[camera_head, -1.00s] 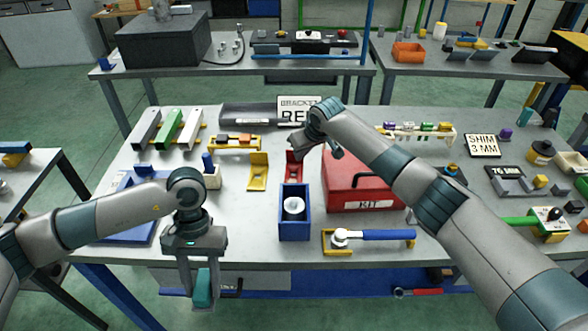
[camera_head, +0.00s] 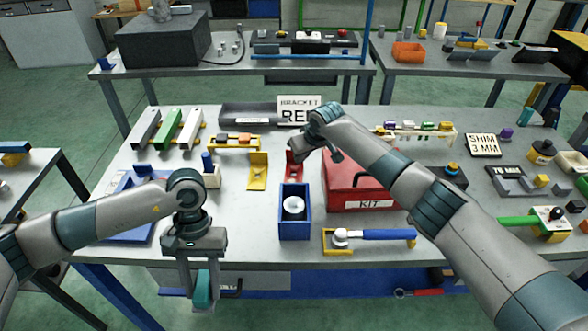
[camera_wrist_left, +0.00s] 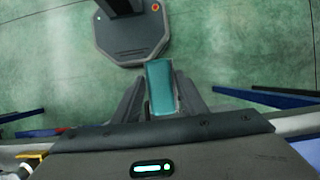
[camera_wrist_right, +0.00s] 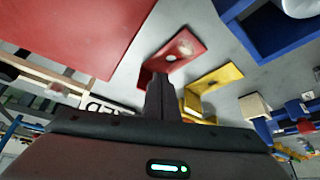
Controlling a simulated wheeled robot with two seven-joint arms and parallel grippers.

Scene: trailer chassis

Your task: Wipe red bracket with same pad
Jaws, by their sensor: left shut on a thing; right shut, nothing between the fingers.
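The red bracket (camera_head: 293,167) stands on the table behind the blue box and left of the red kit case. It also shows in the right wrist view (camera_wrist_right: 184,50), just beyond the fingertips. My right gripper (camera_head: 307,147) is shut and empty, above and close to the red bracket; whether it touches cannot be told. My left gripper (camera_head: 201,300) is shut on a teal pad (camera_wrist_left: 160,87) and hangs in front of the table's front edge, well away from the bracket. A yellow bracket (camera_head: 258,173) stands left of the red one. A sign (camera_head: 299,108) reading BRACKET is partly hidden.
A blue box (camera_head: 294,229) with a white round item stands in front of the red bracket. The red kit case (camera_head: 361,186) is beside it. A blue-handled tool (camera_head: 375,235) lies at the front. The table (camera_head: 250,215) is bare around the box's left.

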